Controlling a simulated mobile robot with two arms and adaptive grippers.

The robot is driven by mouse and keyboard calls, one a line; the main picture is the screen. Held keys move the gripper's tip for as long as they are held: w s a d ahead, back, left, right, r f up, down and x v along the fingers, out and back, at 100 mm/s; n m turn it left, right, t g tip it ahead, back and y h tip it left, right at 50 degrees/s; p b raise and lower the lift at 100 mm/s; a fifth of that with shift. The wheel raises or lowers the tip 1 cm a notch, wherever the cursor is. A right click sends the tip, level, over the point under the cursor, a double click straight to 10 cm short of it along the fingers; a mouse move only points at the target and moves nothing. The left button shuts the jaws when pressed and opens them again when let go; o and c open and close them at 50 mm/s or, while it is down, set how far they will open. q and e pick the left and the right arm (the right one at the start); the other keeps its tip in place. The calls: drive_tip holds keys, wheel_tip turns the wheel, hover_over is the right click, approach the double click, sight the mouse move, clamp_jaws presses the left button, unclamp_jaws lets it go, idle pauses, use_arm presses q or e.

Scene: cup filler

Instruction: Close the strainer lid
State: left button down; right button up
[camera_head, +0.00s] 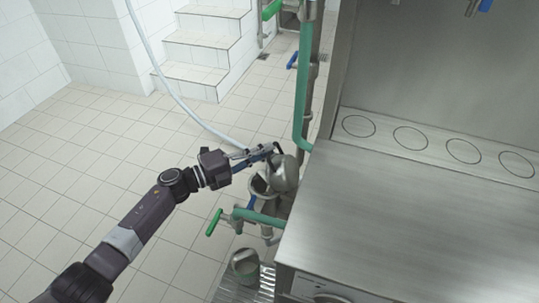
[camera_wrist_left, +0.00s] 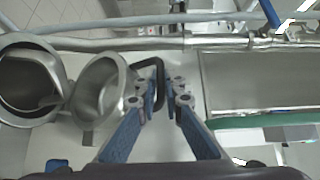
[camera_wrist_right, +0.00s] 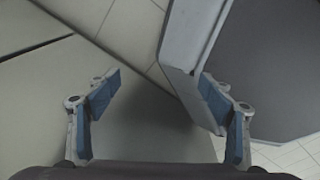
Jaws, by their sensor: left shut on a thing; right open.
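The strainer lid (camera_head: 286,172) is a grey metal cup-shaped cover, swung open beside the round strainer body (camera_head: 258,186). In the left wrist view the lid (camera_wrist_left: 101,88) shows its hollow inside, right of the open strainer body (camera_wrist_left: 28,82). My left gripper (camera_head: 273,149) is at the lid's upper side. In its wrist view the left gripper (camera_wrist_left: 166,90) is shut on the lid's dark handle (camera_wrist_left: 159,70); the fingers partly hide it. My right gripper (camera_wrist_right: 160,84) is open and empty, seen only in its own wrist view.
A green pipe (camera_head: 303,85) rises behind the strainer. A green-handled valve (camera_head: 214,222) stands out below it. A metal bucket (camera_head: 245,267) sits on a floor grate (camera_head: 228,291). The steel counter (camera_head: 420,220) fills the right. The tiled floor on the left is clear.

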use_arm(q)
drive_tip(key=shift+s+a+f, duration=0.1)
drive_tip(key=shift+s+f, duration=0.05)
drive_tip(key=shift+f, duration=0.45)
drive_tip(key=c, duration=2.3)
unclamp_jaws()
drive_tip(key=shift+r, duration=0.1)
drive_tip(key=shift+r, duration=0.1)
drive_tip(key=v, duration=1.2)
drive_tip(key=shift+r, duration=0.15)
